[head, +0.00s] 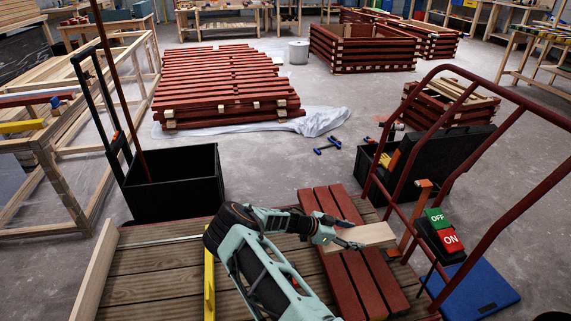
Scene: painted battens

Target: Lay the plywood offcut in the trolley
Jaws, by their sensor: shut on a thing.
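The plywood offcut (374,234) is a pale, flat piece of wood in the head view, right of centre. My gripper (347,232) is shut on its left end. The offcut appears over the dark red slats; I cannot tell how far above them it is. The trolley (173,203) looks to be the black open-topped box with a tall black pull handle, standing on the floor to the left beyond the plank surface. Little of its inside shows, and a dark red pole rises from it. My gripper is to the right of it and nearer.
Red slats (334,205) lie on the plank surface (150,262), with a yellow level (209,285) beside my arm. Red tubing (487,82) and an OFF/ON switch (441,229) stand right. A timber frame (62,200) is left of the trolley; stacked red battens (225,85) lie behind.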

